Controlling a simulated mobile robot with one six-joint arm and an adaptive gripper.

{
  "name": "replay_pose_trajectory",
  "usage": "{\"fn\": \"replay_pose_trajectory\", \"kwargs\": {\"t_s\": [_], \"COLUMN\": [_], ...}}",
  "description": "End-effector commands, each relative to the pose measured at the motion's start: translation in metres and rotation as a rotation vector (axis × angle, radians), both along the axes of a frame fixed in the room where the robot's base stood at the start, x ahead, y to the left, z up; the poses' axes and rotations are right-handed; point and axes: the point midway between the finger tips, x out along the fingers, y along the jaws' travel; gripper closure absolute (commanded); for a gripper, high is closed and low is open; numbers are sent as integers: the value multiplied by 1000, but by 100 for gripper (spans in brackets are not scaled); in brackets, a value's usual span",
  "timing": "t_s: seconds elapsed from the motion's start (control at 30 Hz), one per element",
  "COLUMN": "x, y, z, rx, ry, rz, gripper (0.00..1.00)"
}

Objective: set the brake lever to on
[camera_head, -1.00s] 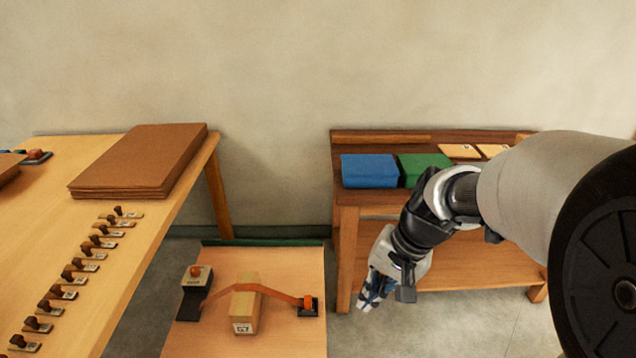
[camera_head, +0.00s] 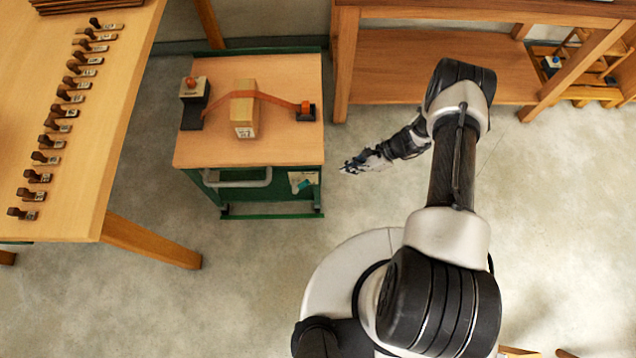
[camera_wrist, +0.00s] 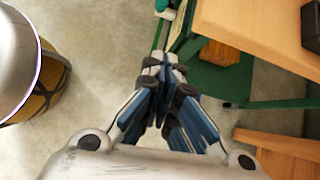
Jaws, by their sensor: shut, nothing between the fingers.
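The green cart (camera_head: 250,209) has a wooden top and a grey front handle. A small teal lever on a pale plate (camera_head: 303,183), which looks like the brake lever, is at the right of its front side. Its exact setting is too small to read. My gripper (camera_head: 346,168) is shut and empty, to the right of the cart's front right corner and apart from the lever. In the wrist view, my gripper's closed fingers (camera_wrist: 163,64) point toward the cart's green frame (camera_wrist: 222,80). A teal and white bit (camera_wrist: 165,7), possibly the lever, is cut by the top edge.
On the cart top, an orange strap crosses a wooden block (camera_head: 244,116) between a black box (camera_head: 194,105) and a black fitting (camera_head: 305,112). A table with stamps (camera_head: 105,150) stands left, a wooden bench (camera_head: 440,75) behind right.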

Motion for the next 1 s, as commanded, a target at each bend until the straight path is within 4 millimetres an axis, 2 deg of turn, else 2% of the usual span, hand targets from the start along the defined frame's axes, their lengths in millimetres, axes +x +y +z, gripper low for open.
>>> {"fn": "replay_pose_trajectory", "kwargs": {"t_s": [0.03,0.1,0.37,0.77,0.8,0.87,1.0], "x": [-8,-14,-19,-18,-17,-15,-15], "y": [2,3,16,72,78,86,101], "z": [-15,-27,-49,-111,-112,-101,-93], "rx": [9,16,21,19,21,21,21], "ry": [21,37,50,49,48,46,48], "rz": [-25,-50,-65,-62,-62,-62,-64], "gripper": [100,100,100,100,100,100,100]}}
